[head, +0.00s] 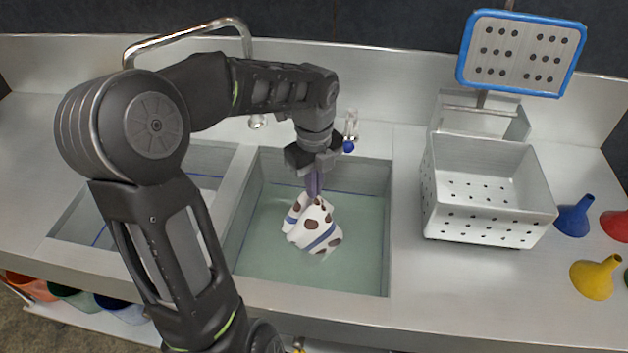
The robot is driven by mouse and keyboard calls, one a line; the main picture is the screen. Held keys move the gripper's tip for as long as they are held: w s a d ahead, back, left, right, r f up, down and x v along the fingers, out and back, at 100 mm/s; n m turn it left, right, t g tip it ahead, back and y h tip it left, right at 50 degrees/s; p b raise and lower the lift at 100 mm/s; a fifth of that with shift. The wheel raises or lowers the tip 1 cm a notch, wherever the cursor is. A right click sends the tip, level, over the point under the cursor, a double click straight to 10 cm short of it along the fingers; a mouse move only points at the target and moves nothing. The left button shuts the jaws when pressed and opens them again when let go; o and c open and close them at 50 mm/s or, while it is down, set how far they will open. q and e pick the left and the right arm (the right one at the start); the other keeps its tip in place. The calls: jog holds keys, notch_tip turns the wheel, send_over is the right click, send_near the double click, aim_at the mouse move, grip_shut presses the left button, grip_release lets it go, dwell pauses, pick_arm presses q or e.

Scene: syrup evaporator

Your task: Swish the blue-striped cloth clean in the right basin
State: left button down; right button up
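The cloth (318,233) is white with brown spots and a blue stripe. It hangs bunched in the right basin (376,283), with its lower part at the greenish water. My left gripper (313,188) points down into this basin and is shut on the top of the cloth. The far side of the cloth and its submerged part are hidden. My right gripper is not in the head view.
My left arm covers much of the left basin (70,228). A perforated white basket (485,225) stands right of the basins, with a blue-framed panel (520,52) behind it. Blue (574,214), yellow (594,277) and red (616,225) funnels lie at the right. A faucet (190,33) stands behind.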

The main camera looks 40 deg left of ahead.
pick_arm(q)
notch_tip(320, 180, down, 13)
jog(key=b, duration=0.7)
jog(key=shift+b, duration=0.3)
jog(key=s+a+f+p, duration=0.1)
jog(key=s+a, duration=0.2)
jog(key=a, duration=0.3)
jog(key=shift+s+f+p, duration=0.15)
jog(key=shift+f+p, duration=0.1)
jog(key=shift+p, duration=0.05)
jog(key=w+d+b, duration=0.1)
jog(key=w+d, duration=0.5)
jog(key=d, duration=0.6)
jog(key=shift+w, duration=0.4)
